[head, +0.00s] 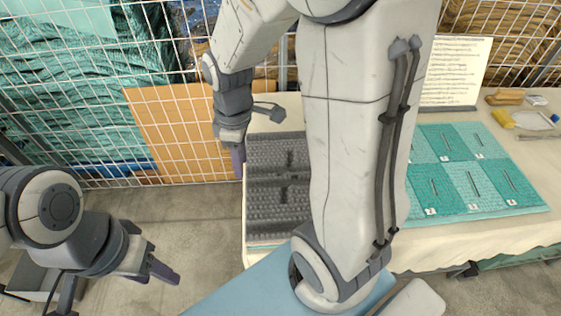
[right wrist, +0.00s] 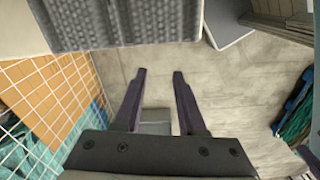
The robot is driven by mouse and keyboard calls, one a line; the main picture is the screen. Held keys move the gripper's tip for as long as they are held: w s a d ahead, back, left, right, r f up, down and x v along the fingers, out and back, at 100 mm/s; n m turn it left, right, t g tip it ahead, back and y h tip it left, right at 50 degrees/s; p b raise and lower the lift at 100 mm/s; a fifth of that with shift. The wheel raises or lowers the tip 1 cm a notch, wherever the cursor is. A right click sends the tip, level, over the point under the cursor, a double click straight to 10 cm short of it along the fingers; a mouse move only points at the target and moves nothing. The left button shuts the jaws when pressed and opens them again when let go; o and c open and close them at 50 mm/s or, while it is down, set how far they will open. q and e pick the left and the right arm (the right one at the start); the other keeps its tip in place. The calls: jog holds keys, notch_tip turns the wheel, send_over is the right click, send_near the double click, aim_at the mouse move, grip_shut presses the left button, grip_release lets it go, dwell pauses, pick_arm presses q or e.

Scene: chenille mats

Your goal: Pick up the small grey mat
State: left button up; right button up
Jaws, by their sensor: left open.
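A dark grey nubbly mat (head: 268,212) lies on the left end of the cream-covered table in the head view. Dark slot-like marks cross its middle, and my right arm hides its right side. I cannot tell whether it is one mat or more. Grey nubbly matting (right wrist: 150,18) also shows at the top of the right wrist view. My right gripper (head: 239,160) is at the table's left edge, beside the mat. In the wrist view its purple fingers (right wrist: 160,75) are apart with floor between them. My left gripper (head: 160,272) is open and empty, low over the floor, away from the table.
A teal checkered mat (head: 520,198) with numbered squares lies to the right on the table (head: 440,250). Behind it are a written sheet (head: 455,72) and small items. A wire grid with an orange panel (head: 180,130) stands behind. A grey bin (head: 30,283) is at lower left.

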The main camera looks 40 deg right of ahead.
jog(key=w+d+f+b, duration=0.15)
jog(key=d+f, duration=0.35)
jog(key=d, duration=0.5)
jog(key=n, duration=0.2)
send_over(294, 173)
notch_tip(294, 173, down, 3)
jog(key=f, duration=0.4)
jog(key=shift+s+f, duration=0.2)
jog(key=shift+s, duration=0.1)
jog(key=shift+w+f+p, duration=0.15)
jog(key=shift+f+p, duration=0.1)
jog(key=shift+f, duration=1.2)
jog(key=shift+w+f+p, duration=0.1)
jog(key=shift+f+p, duration=0.1)
jog(key=shift+f, duration=1.25)
jog(key=shift+c, duration=0.3)
grip_shut()
